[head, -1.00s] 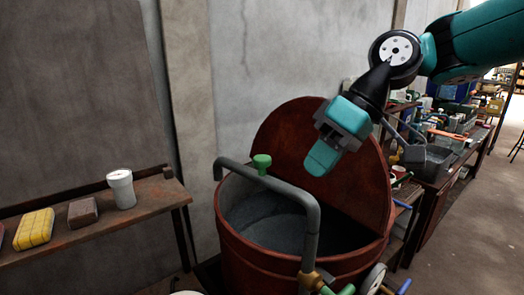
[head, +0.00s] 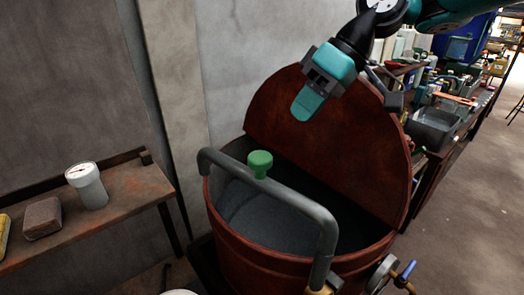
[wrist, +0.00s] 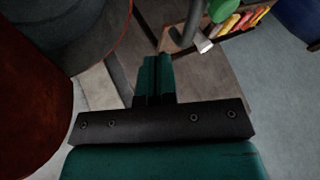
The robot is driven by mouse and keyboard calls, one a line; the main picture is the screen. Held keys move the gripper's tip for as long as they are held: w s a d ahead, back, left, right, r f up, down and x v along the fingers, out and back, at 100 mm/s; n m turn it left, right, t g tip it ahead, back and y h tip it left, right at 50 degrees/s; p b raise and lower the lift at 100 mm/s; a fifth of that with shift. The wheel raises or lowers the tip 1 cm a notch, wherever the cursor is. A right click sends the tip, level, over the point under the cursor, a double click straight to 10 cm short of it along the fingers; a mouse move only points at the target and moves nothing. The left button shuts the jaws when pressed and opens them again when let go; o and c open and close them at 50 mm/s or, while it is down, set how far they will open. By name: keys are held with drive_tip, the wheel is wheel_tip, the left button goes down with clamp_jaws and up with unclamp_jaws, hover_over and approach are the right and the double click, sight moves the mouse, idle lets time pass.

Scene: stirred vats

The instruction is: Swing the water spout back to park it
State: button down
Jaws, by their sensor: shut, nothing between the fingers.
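The water spout (head: 285,200) is a bent grey pipe with a green knob (head: 260,160) on top. It rises from a brass fitting (head: 322,290) at the vat's near side and crosses above the opening. Its downturned end is by the left rim; whether it is inside or outside the rim I cannot tell. The red-brown vat (head: 240,258) holds dark grey contents. My gripper (head: 303,108) is shut and empty, in front of the raised lid (head: 350,150), above and apart from the spout. In the wrist view its fingers (wrist: 153,72) are together.
A wooden bench (head: 125,205) at left carries a white cup-like container (head: 87,185) and a brown block (head: 42,218). A cluttered worktable stands at right, with a grey tub (head: 435,128). Open floor (head: 460,210) lies at right. A wall is behind the vat.

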sight(253, 161)
drive_tip(key=s+a+f+p, duration=0.1)
drive_tip(key=a+f, duration=0.1)
drive_tip(key=s+a+f+p, duration=0.1)
drive_tip(key=a+f, duration=0.1)
drive_tip(key=s+a+f+p, duration=0.1)
drive_tip(key=a+f, duration=0.1)
drive_tip(key=a, duration=0.1)
drive_tip(key=shift+a+f, duration=0.1)
drive_tip(key=shift+f, duration=0.3)
drive_tip(key=shift+s+a+f, duration=0.1)
drive_tip(key=shift+s+a, duration=0.05)
drive_tip(key=shift+s, duration=0.05)
drive_tip(key=shift+s+a+n+g, duration=0.5)
drive_tip(key=shift+s+a+n, duration=0.1)
drive_tip(key=shift+a+n, duration=0.2)
